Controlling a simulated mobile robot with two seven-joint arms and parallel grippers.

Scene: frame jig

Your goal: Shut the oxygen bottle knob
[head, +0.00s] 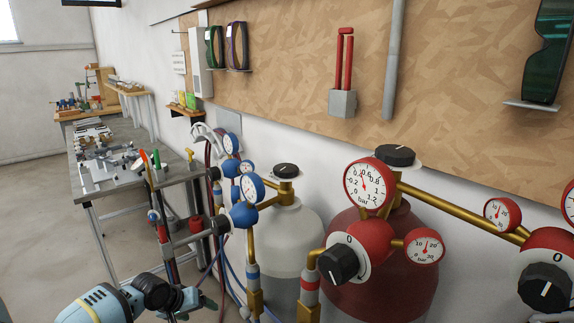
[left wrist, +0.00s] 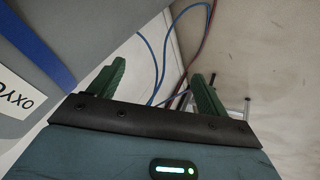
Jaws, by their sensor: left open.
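The oxygen bottle (head: 300,235) is pale grey-white and stands in the middle of the head view. Its black knob (head: 286,170) sits on top of the brass valve, with a pale mark on it. Blue-rimmed gauges (head: 252,187) are attached to its left. My left gripper (head: 190,299) is low at the left in the head view, below and left of the knob and apart from it. In the left wrist view its green fingers (left wrist: 156,86) are spread with nothing held between them. The bottle's lettered side (left wrist: 30,75) with a blue band is close on the left there; the knob is not visible.
A dark red bottle (head: 375,270) with red gauges and black knobs stands right of the oxygen bottle. Blue and red hoses (head: 222,265) hang left of it. A grey workbench (head: 105,185) with parts and clamps extends behind at the left. Floor shows left of the bench.

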